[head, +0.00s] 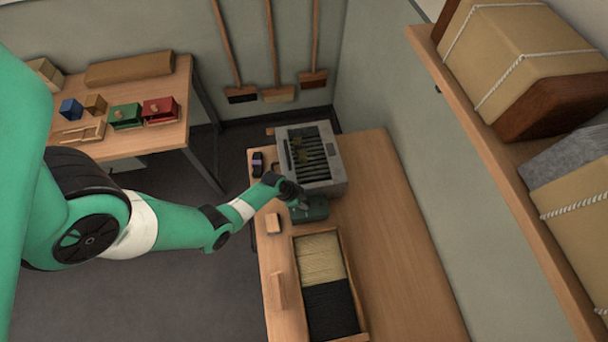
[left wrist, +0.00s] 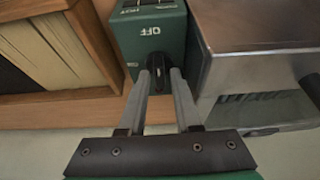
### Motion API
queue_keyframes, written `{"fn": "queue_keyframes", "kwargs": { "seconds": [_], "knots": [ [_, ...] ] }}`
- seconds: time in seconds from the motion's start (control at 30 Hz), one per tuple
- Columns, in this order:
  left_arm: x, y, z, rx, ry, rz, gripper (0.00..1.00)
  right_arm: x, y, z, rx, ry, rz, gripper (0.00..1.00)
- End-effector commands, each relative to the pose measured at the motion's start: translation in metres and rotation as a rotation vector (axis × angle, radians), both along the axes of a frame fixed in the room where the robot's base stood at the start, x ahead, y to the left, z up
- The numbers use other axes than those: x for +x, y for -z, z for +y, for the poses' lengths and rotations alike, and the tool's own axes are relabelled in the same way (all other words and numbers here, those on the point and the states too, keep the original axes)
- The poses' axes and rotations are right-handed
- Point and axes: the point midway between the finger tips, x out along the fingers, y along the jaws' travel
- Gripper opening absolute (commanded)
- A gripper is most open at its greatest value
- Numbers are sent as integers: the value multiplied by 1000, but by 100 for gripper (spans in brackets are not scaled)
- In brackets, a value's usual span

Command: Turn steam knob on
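The steam knob (left wrist: 157,70) is a small black knob on the front of a green box (left wrist: 157,30). The box has a white OFF marking, upside down in the left wrist view. My left gripper (left wrist: 160,82) has its two grey fingers on either side of the knob, with little or no gap; whether they press on it is not clear. In the head view, my left gripper (head: 297,203) is at the green box (head: 312,209), and the knob is hidden there. My right gripper is not in view.
A grey metal unit with a slatted top (head: 310,165) stands right behind the box. A wooden tray of pale and black bristles (head: 295,270) lies in front. A wooden block (head: 273,223) is to the left. The bench (head: 400,230) is clear on the right.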

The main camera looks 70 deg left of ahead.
Motion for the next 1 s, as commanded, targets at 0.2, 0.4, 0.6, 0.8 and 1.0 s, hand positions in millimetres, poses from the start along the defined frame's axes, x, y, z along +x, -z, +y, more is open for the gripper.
{"fn": "queue_keyframes", "kwargs": {
  "seconds": [0.2,0.4,0.6,0.8,1.0],
  "knots": [
    [0,0,0,0,0,0,0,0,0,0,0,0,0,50],
    [0,0,0,0,0,0,0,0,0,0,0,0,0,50],
    [0,0,0,1,-14,0,0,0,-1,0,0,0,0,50],
    [0,0,-1,1,-82,1,0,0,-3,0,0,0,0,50],
    [0,-1,-3,1,-215,1,0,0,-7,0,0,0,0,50]
  ]
}}
